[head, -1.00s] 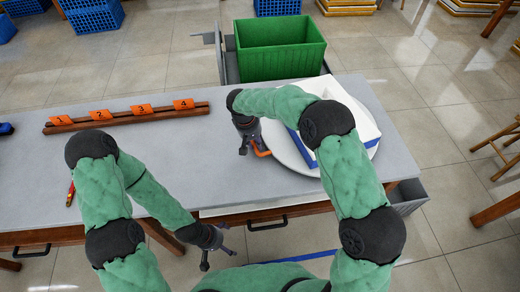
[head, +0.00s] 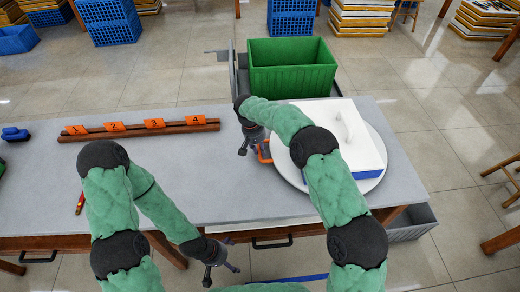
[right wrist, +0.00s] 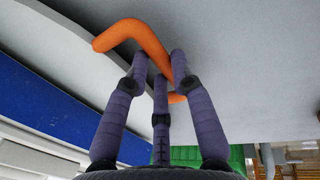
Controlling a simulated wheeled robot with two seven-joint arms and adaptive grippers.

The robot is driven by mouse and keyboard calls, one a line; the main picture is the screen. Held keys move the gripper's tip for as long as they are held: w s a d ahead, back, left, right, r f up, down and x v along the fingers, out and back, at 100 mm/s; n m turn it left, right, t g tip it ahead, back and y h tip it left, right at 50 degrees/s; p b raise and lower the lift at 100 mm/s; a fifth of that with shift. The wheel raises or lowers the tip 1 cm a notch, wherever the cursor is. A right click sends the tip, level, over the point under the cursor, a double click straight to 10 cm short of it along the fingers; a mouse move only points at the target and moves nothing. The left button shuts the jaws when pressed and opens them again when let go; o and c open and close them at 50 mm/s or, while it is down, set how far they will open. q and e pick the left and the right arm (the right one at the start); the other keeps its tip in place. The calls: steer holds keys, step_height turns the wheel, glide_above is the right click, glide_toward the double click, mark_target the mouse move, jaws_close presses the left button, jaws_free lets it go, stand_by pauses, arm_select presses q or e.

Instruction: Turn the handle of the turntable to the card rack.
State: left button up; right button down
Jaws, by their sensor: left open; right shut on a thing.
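The turntable (head: 375,189) is a round pale disc at the right of the table, with a white and blue box (head: 352,132) on it. Its bent orange handle (head: 265,155) points left from the disc's rim. My right gripper (head: 250,147) is shut on the handle; the right wrist view shows the orange bar (right wrist: 130,37) between its purple fingers (right wrist: 160,65). The card rack (head: 140,131) is a long brown strip at the table's back left, with orange numbered cards. A gap of bare table separates it from the handle. My left gripper (head: 222,274) is open and empty at the front edge.
A green crate (head: 292,75) stands behind the table. A red pencil-like item (head: 80,203) and a blue item (head: 15,134) lie at the left. The table's middle (head: 215,185) is clear. A grey bin (head: 413,222) sits at the right end.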

steer(key=c, duration=1.1)
jaws_free()
steer(key=shift+o, duration=0.2)
steer(key=shift+r, duration=0.1)
step_height(320, 180, up, 12)
steer(key=a, duration=0.2)
steer(key=shift+a+f, duration=0.2)
steer(key=shift+s+f, duration=0.1)
